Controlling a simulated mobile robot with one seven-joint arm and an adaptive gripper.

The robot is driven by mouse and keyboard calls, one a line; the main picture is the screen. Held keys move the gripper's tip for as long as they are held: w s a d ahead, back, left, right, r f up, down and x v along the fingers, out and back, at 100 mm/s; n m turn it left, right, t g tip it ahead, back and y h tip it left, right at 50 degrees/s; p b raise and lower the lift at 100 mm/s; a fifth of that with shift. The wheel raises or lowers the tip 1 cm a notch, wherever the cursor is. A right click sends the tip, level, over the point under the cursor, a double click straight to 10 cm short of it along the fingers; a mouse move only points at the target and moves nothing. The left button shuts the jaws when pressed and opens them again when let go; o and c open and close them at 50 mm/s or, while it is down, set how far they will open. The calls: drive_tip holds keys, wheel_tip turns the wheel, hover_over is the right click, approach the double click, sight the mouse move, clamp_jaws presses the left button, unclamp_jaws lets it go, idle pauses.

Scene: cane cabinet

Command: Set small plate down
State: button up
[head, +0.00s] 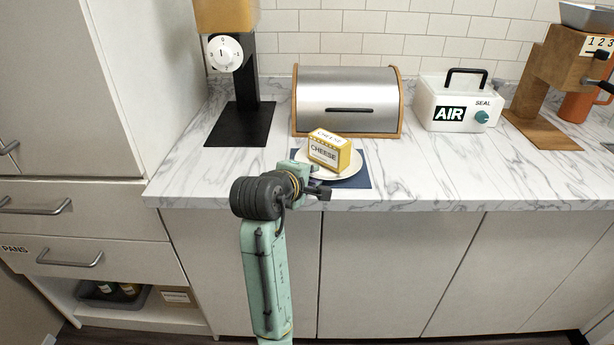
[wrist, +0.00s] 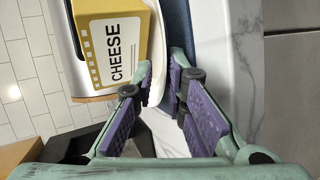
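The small white plate (head: 351,174) is over a dark blue mat (head: 362,182) near the counter's front edge. A yellow CHEESE box (head: 325,153) stands on it, and shows large in the wrist view (wrist: 115,45). My gripper (wrist: 161,66) is at the plate's front left rim, with one finger on the box side and the other on the mat side. The plate rim (wrist: 156,90) lies between the close-set fingertips, and the gripper looks shut on it. Whether the plate's underside touches the mat cannot be told.
A steel bread box (head: 347,88) stands behind the plate. A black-based dispenser (head: 240,124) is at the left, and a white AIR sealer (head: 455,104) is at the right. The marble counter (head: 450,175) is clear right of the mat.

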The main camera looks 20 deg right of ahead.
drive_tip(key=b+v, duration=0.1)
drive_tip(key=v, duration=1.1)
drive_tip(key=shift+b, duration=0.35)
